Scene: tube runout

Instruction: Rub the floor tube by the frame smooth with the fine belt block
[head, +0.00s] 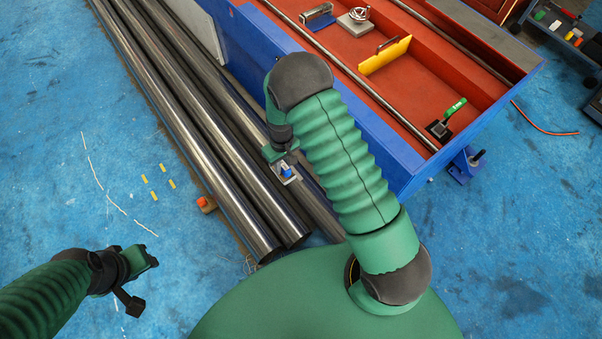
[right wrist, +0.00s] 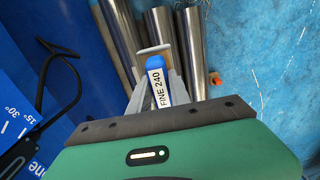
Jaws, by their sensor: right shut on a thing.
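Long shiny steel tubes lie side by side on the blue floor. The floor tube by the frame (head: 235,92) is the one nearest the blue frame (head: 238,45), partly hidden by my right arm. My right gripper (head: 284,166) is over this tube near its front part, shut on the fine belt block (head: 287,173). In the right wrist view the block (right wrist: 157,85) is blue with a white "FINE 240" label and a tan end toward the tubes. Whether it touches the tube I cannot tell. My left gripper (head: 143,268) is over bare floor at lower left; its jaw opening is unclear.
Two more tubes (head: 165,110) lie left of it, with an orange-tipped chock (head: 206,204) beside them. The frame's red tray (head: 425,75) holds a yellow tool (head: 385,55) and a green-handled tool (head: 446,118).

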